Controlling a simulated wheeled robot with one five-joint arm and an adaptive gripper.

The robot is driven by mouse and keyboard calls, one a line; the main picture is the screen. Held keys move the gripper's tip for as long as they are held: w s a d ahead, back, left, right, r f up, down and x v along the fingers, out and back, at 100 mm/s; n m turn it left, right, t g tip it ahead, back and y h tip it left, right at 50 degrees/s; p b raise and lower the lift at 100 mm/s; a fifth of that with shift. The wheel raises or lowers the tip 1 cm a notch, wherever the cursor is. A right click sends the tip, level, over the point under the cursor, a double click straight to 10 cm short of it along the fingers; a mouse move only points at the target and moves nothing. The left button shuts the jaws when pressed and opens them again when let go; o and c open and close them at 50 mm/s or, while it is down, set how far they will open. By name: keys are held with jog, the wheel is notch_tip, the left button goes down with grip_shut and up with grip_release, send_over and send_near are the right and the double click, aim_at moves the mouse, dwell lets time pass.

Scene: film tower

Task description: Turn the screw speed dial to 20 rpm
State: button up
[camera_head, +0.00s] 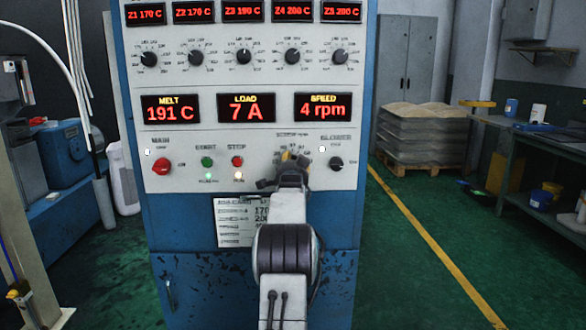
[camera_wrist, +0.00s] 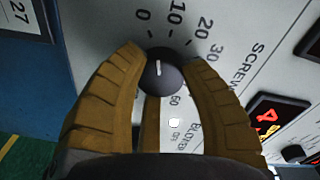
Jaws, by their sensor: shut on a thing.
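The screw speed dial (camera_wrist: 168,80) is a dark round knob with a white pointer line. In the wrist view the pointer aims up, between the 0 and 10 marks; 20 and 30 lie further right around the scale. The speed display (camera_head: 323,107) reads 4 rpm.
The blower knob (camera_head: 336,163) sits close right of my gripper. The stop button (camera_head: 237,161) and start button (camera_head: 208,161) are to its left, with the red main knob (camera_head: 162,164) further left. A job card (camera_head: 236,222) is below. Temperature knobs line the panel above.

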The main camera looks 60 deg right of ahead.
jog(key=shift+w+r+m+b, duration=0.1)
jog(key=shift+m+b, duration=0.2)
jog(key=shift+m, duration=1.1)
jog(key=o, duration=1.2)
jog(key=v, duration=1.2)
